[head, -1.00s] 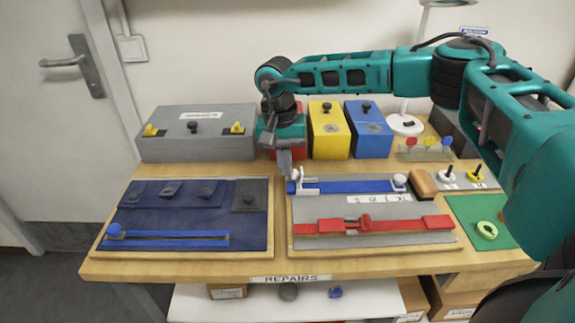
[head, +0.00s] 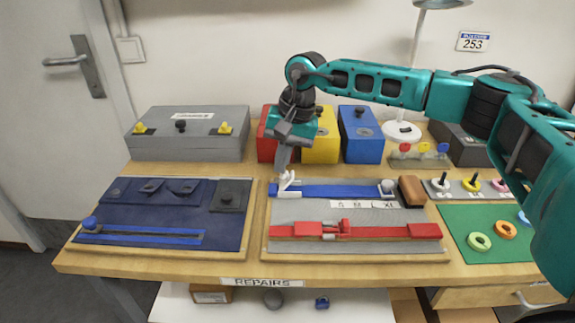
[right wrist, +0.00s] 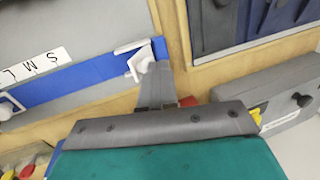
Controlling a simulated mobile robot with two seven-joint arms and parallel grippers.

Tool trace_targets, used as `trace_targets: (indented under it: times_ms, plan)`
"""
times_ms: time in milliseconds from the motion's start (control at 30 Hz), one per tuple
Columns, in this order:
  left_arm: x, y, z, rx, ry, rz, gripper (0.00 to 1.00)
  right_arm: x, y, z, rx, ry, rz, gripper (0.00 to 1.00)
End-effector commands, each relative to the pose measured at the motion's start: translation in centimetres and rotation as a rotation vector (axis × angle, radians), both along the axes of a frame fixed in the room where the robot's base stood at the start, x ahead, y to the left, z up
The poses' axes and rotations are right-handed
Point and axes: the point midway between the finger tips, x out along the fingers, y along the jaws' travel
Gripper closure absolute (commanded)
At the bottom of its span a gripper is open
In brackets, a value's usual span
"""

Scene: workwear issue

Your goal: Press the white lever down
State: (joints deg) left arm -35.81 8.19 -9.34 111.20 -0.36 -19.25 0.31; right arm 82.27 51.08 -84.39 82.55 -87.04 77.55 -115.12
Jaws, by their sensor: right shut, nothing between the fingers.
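The white lever (head: 287,181) is at the left end of the blue strap (head: 335,190), on the grey board at the middle of the bench. In the right wrist view the white lever (right wrist: 137,57) shows beside the fingertips, standing out from a white buckle plate at the end of the blue strap. My right gripper (head: 282,170) points down at the lever, shut and empty. In the right wrist view its fingertips (right wrist: 156,70) overlap the lever's edge; I cannot tell whether they touch. My left gripper is out of view.
A red strap with a red buckle (head: 345,229) lies in front on the same board. A navy pocket panel (head: 165,215) is on the left. Red, yellow (head: 320,140) and blue (head: 360,135) boxes stand behind. A brown block (head: 411,191) is at right.

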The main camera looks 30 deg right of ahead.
Motion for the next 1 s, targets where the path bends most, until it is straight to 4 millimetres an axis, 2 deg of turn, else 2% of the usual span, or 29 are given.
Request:
trace_targets:
  times_ms: [33, 100, 233, 367, 533, 567, 600, 1000]
  plan:
    - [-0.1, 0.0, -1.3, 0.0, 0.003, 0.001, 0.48, -0.2, -0.1, -0.9, 0.034, -0.019, -0.003, 1.0]
    - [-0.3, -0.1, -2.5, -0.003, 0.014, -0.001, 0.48, -0.4, -0.2, -1.1, 0.087, -0.05, -0.004, 1.0]
    - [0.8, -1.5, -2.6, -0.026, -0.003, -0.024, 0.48, -0.7, -0.7, -1.5, 0.189, -0.115, -0.005, 1.0]
    - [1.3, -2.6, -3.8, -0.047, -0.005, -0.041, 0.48, -1.1, -1.4, -1.9, 0.292, -0.179, -0.004, 1.0]
    - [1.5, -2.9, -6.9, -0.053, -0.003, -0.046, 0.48, -1.6, -2.1, -2.3, 0.417, -0.255, -0.004, 1.0]
    - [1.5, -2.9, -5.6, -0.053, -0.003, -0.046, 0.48, -1.5, -1.9, -1.0, 0.411, -0.253, 0.001, 1.0]
    - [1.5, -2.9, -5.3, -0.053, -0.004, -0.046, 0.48, -1.5, -1.9, -0.8, 0.41, -0.251, 0.002, 1.0]
    - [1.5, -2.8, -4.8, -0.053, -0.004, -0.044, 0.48, -1.5, -1.9, 0.0, 0.406, -0.25, 0.001, 1.0]
